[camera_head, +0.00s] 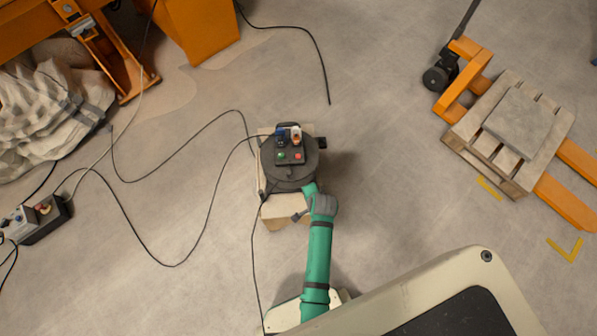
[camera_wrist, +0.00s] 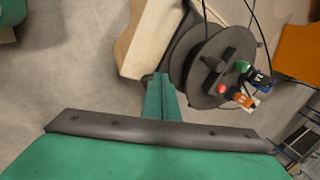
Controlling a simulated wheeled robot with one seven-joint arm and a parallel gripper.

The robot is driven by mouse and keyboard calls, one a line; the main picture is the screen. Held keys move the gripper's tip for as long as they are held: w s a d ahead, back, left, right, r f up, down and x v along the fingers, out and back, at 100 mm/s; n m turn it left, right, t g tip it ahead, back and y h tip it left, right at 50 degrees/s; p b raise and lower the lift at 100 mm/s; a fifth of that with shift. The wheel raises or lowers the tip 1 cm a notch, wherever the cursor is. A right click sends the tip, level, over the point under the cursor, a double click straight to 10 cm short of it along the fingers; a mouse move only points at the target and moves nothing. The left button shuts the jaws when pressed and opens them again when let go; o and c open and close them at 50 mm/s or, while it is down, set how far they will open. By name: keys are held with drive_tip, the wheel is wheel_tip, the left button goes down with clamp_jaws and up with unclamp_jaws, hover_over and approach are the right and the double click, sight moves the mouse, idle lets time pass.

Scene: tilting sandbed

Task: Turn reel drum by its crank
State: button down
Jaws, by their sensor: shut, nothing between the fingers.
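The dark grey reel drum (camera_head: 283,176) stands in the middle of the head view, with green and red buttons and blue and orange-white plugs on its face. It also shows in the wrist view (camera_wrist: 201,86), right of the fingers. A black part (camera_head: 321,143) juts from the drum's right side; I cannot tell whether it is the crank. My gripper (camera_head: 309,187) is at the drum's near edge, shut and empty. In the wrist view its green fingers (camera_wrist: 161,78) are together, with tips beside the drum's rim. I cannot tell whether they touch it.
A beige stand (camera_head: 284,211) is under and beside the drum. Black cables (camera_head: 176,265) lie across the floor to the left. A pallet (camera_head: 480,160) on an orange pallet truck stands at the right. A control box (camera_head: 38,220) lies at the far left. Floor right of the drum is clear.

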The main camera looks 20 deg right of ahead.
drive_tip(key=w+d+r+m+g+y, duration=0.2)
drive_tip(key=w+d+r+m+y, duration=0.2)
drive_tip(key=w+d+r+m, duration=0.35)
drive_tip(key=n, duration=0.1)
hover_over(298, 179)
drive_tip(key=shift+d+f, duration=0.1)
drive_tip(key=shift+f, duration=4.45)
